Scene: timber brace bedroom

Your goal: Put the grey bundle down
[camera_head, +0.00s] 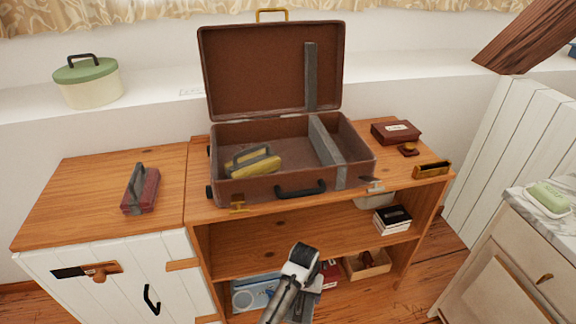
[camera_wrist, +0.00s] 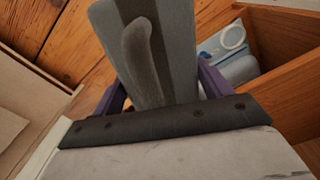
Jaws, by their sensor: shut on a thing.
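The grey bundle (camera_wrist: 182,40) has a darker grey strap or handle. In the wrist view it sits between the two purple fingers of my gripper (camera_wrist: 160,88), which is shut on it. In the head view my gripper (camera_head: 302,266) is low in front of the open shelf unit, and part of the grey bundle (camera_head: 304,307) shows below it, mostly hidden by my arm. The bundle's underside is hidden, and I cannot tell whether it touches anything.
An open brown suitcase (camera_head: 250,186) on the wooden unit holds a yellow bundle (camera_head: 255,164). A dark red bundle (camera_head: 145,192) lies on the left cabinet top (camera_head: 85,185), with bare wood around it. A blue radio-like box (camera_head: 254,294) stands on the lower shelf.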

